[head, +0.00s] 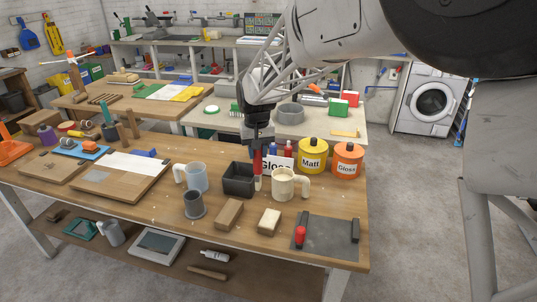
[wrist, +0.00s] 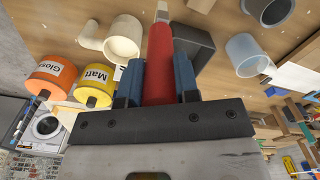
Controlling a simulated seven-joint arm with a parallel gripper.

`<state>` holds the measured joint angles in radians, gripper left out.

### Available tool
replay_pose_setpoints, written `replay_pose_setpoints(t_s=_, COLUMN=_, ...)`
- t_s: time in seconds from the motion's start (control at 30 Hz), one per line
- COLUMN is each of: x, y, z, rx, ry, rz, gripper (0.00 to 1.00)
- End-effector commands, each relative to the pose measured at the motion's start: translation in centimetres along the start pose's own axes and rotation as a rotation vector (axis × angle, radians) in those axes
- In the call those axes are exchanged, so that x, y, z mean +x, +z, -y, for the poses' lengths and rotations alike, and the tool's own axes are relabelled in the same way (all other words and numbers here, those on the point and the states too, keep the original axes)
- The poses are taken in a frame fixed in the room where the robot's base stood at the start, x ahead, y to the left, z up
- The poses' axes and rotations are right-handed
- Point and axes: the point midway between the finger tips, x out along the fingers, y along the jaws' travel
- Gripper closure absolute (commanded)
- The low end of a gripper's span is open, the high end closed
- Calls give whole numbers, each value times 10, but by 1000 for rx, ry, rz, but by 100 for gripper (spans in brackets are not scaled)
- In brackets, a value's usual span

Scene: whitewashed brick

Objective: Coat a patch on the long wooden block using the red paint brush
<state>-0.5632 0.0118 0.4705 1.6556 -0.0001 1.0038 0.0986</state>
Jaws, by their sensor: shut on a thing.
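My gripper (head: 258,146) is shut on the red paint brush (head: 257,163), which hangs upright with its pale tip down. It is between the black open box and the cream mug, above the bench; whether the tip touches anything is unclear. In the wrist view the red handle (wrist: 158,60) sits between the blue finger pads. The long wooden block (head: 228,214) lies on the bench in front of the black box, and part of it shows in the wrist view (wrist: 202,5). A shorter, paler block (head: 269,221) lies to its right. A yellow Matt can (head: 313,158) and an orange Gloss can (head: 348,161) stand at the right.
The black box (head: 238,180), cream mug (head: 290,184) and a white "Gloss" card (head: 278,164) crowd the brush. A dark plate (head: 325,235) with a red-topped item (head: 300,236) lies front right.

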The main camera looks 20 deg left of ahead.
Motion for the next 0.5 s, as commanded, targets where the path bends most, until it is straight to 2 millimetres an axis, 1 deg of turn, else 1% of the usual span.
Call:
replay_pose_setpoints(t_s=0.03, x=0, y=-5, z=8, rx=39, ry=0, rz=0, gripper=95)
replay_pose_setpoints(t_s=0.1, x=0, y=-11, z=19, rx=103, ry=0, rz=0, gripper=95)
replay_pose_setpoints(t_s=0.3, x=0, y=-27, z=47, rx=281, ry=0, rz=0, gripper=95)
replay_pose_setpoints(t_s=0.5, x=0, y=-38, z=67, rx=406, ry=0, rz=-1, gripper=95)
